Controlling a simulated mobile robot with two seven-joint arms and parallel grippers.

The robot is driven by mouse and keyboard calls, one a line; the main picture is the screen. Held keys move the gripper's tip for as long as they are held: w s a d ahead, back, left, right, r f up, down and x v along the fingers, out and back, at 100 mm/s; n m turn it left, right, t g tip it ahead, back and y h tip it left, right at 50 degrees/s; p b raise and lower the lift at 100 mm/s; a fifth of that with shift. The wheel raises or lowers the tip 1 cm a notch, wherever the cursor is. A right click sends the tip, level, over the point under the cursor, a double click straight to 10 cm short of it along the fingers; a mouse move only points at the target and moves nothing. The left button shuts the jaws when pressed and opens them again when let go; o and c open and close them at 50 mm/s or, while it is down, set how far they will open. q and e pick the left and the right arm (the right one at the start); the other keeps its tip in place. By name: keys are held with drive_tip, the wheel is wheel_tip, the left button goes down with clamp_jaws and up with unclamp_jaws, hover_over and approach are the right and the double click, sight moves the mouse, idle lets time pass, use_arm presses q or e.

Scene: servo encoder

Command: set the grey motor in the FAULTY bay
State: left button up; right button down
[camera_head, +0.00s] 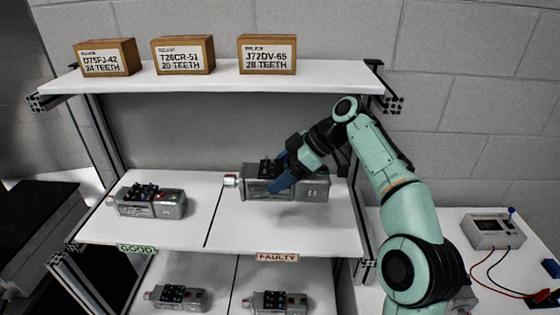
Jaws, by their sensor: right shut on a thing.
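The grey motor (315,188) is in my right gripper (276,182), over the FAULTY bay of the white middle shelf (270,236). The gripper is shut on it from above, and its blue fingers cover part of the motor's side. The motor lies level, with a light-coloured end at the left. A shadow shows below it; I cannot tell whether it touches the shelf. The FAULTY label (277,258) is on the shelf's front edge, right of the dark dividing line. My left gripper is not in view.
Another grey motor (160,207) lies in the left bay, above the GOOD label (136,249). Two more motors lie on the lower shelf. Three labelled boxes (184,55) stand on the top shelf. A tester (493,231) with red and black leads is at the right.

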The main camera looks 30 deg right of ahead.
wheel_tip(320, 180, down, 14)
drive_tip(key=b, duration=0.2)
drive_tip(key=shift+b, duration=0.3)
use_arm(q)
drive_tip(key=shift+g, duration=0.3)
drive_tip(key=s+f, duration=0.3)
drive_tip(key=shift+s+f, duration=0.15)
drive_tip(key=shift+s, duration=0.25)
use_arm(e)
drive_tip(key=shift+r, duration=0.1)
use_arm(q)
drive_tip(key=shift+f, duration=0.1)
use_arm(e)
drive_tip(key=shift+w, duration=0.1)
